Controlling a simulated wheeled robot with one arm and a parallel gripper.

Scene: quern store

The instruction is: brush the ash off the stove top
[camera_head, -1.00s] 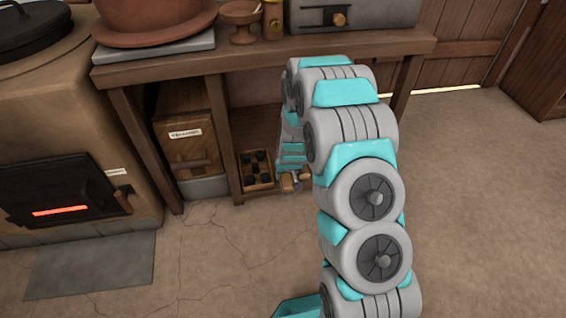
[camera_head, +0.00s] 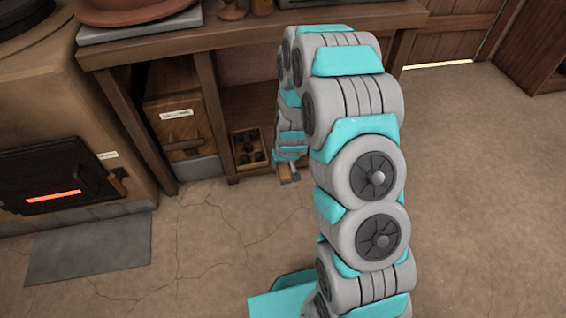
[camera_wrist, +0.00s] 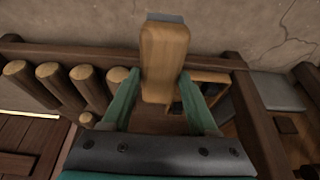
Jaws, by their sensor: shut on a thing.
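The tan stove (camera_head: 40,100) stands at the left in the head view, its firebox door closed around an orange glow. Only the near part of its top (camera_head: 58,38) shows, with the edge of a dark round lid (camera_head: 22,10); I cannot make out ash there. My gripper (camera_head: 289,172) is low in front of the bench, right of the stove and well apart from it. In the wrist view my gripper (camera_wrist: 159,85) is shut on a wooden block-like tool (camera_wrist: 165,50) with a grey end. Whether it has bristles I cannot tell.
The wooden bench (camera_head: 230,38) carries a brown wide-brimmed vessel (camera_head: 130,12). Below it are a labelled wooden bin (camera_head: 177,115) and a compartmented crate (camera_head: 247,150) with dark lumps. Several round wooden rods (camera_wrist: 60,85) show in the wrist view.

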